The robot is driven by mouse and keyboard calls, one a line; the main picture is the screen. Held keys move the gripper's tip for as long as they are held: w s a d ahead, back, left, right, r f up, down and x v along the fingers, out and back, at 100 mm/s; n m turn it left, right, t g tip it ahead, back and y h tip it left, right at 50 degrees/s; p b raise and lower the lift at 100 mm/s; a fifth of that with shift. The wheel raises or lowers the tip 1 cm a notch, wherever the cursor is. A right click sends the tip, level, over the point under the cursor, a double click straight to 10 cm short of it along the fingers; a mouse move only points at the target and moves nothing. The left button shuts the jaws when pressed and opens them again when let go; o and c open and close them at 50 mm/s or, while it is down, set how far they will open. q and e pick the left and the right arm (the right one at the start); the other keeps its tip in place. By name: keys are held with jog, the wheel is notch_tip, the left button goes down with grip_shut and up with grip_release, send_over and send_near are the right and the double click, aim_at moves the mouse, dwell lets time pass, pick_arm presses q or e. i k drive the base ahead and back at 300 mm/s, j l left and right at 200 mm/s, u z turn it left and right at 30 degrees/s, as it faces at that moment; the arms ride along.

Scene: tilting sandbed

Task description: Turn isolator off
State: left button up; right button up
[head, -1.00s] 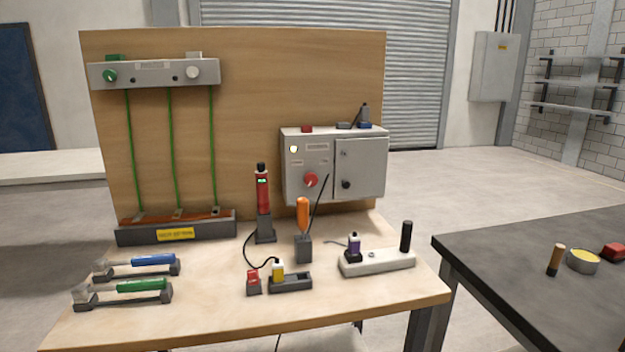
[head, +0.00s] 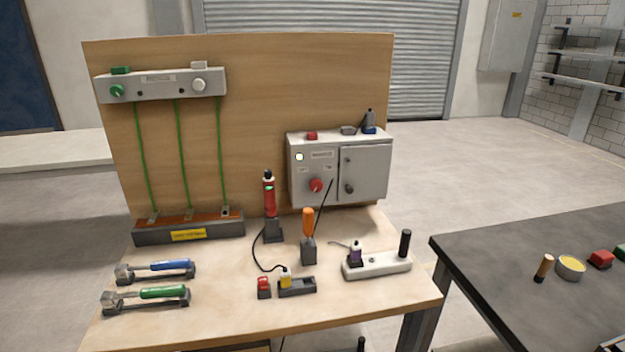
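The grey isolator box (head: 340,168) is mounted on the lower right of the wooden back panel, above the workbench. A red rotary knob (head: 316,185) sits on its left front face. A pale yellow lamp (head: 299,157) shows above the knob and looks lit. The box's right half is a door with a dark knob (head: 349,188); the door looks closed. The red knob's exact pointer direction is too small to tell. Neither of my grippers shows in the head view.
The workbench (head: 225,322) holds a red tester (head: 269,195), an orange-handled tool (head: 308,223), a white block (head: 377,266) and two torque-wrench-like tools at the left. A dark table (head: 500,255) stands at right. A grey control strip (head: 165,84) is at upper left.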

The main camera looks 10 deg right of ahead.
aim_at(315, 185)
jog(key=i+u, duration=0.15)
jog(key=i, duration=0.35)
jog(key=i+l+u, duration=0.1)
jog(key=i, duration=0.35)
